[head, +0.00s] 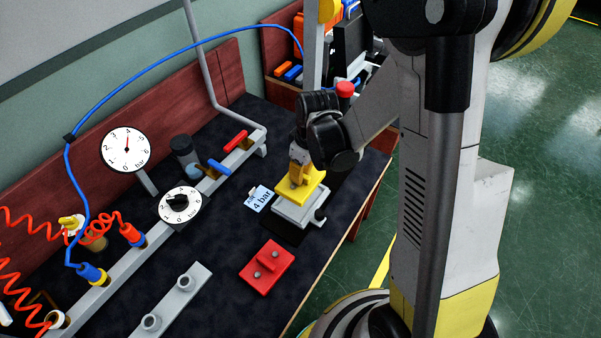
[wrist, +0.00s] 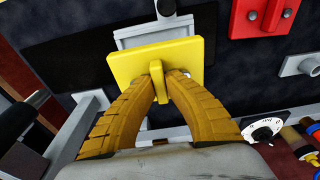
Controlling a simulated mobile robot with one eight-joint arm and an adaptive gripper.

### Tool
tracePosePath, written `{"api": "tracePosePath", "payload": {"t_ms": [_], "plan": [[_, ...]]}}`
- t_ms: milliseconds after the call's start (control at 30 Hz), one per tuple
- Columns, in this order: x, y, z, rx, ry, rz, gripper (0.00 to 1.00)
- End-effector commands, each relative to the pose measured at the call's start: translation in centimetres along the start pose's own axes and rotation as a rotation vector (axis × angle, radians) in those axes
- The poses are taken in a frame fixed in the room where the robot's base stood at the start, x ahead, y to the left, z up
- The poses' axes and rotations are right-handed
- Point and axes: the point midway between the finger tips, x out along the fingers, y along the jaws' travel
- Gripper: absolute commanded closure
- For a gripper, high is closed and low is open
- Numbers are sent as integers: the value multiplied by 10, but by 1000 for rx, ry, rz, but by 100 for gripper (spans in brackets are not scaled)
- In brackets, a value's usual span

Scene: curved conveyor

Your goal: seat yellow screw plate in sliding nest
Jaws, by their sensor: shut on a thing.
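The yellow screw plate (head: 300,187) is a flat square with an upright tab in its middle. My gripper (head: 297,176) is shut on that tab from above. In the wrist view the two ribbed fingers (wrist: 160,80) pinch the tab, and the yellow plate (wrist: 125,65) spreads out beyond them. The grey sliding nest (head: 297,215) lies directly beneath the plate, and its far end shows in the wrist view (wrist: 150,36). The plate looks slightly tilted over the nest. I cannot tell whether it touches the nest, as the plate hides the contact.
A red plate with two studs (head: 267,267) lies in front of the nest. A grey bar with two bosses (head: 172,303) is at the front left. A "4 bar" card (head: 259,199), a dial (head: 180,206) and a gauge (head: 125,149) stand to the left. Dark bench surface is free between them.

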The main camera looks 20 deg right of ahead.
Motion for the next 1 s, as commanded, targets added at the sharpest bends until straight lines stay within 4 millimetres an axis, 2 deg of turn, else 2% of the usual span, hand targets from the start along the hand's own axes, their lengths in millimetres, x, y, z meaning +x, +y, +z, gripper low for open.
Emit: {"api": "tracePosePath", "payload": {"t_ms": [267,700,1000], "plan": [[9,0,1,0,0,-3,100],[52,0,8,1,1,-3,100],[58,0,9,1,1,-3,100]]}}
